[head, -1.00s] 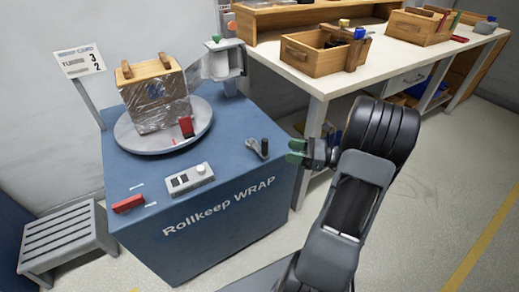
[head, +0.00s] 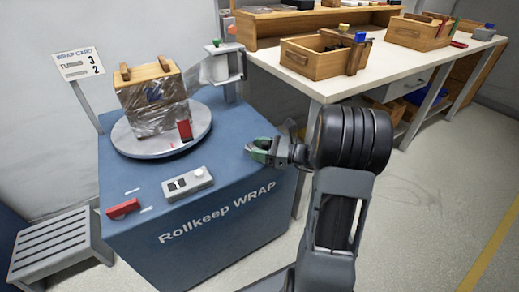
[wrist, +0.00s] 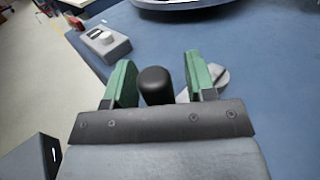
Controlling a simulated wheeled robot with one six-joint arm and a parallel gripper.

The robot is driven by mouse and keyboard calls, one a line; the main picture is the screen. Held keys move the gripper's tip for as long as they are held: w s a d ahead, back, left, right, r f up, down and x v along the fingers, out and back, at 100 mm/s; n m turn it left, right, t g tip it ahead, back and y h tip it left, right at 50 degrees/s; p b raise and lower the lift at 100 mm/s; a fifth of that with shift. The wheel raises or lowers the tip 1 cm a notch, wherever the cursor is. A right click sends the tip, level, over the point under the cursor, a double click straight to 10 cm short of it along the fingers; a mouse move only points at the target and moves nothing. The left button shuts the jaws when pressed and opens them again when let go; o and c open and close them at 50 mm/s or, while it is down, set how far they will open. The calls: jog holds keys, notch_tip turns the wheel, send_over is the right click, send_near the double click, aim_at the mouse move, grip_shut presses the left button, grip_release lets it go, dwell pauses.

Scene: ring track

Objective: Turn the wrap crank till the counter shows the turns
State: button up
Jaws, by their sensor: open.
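The wrap crank shows in the wrist view as a black upright knob (wrist: 154,84) on a grey crank arm (wrist: 216,76). My gripper (head: 262,152) is open, its green fingers (wrist: 158,78) standing on either side of the knob with gaps visible. In the head view my gripper hides most of the crank. The counter box (head: 187,184) sits on the blue machine top (head: 230,140); its digits are too small to read.
A film-wrapped box (head: 150,120) with a wooden top stands on the round grey turntable (head: 132,145). A red block (head: 123,208) lies at the machine's front left. A grey slatted stool (head: 60,242) stands left. A workbench (head: 380,75) with wooden trays is behind my arm.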

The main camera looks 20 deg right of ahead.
grip_shut()
dwell(0.3)
jog(key=shift+d, duration=0.1)
jog(key=shift+t, duration=0.3)
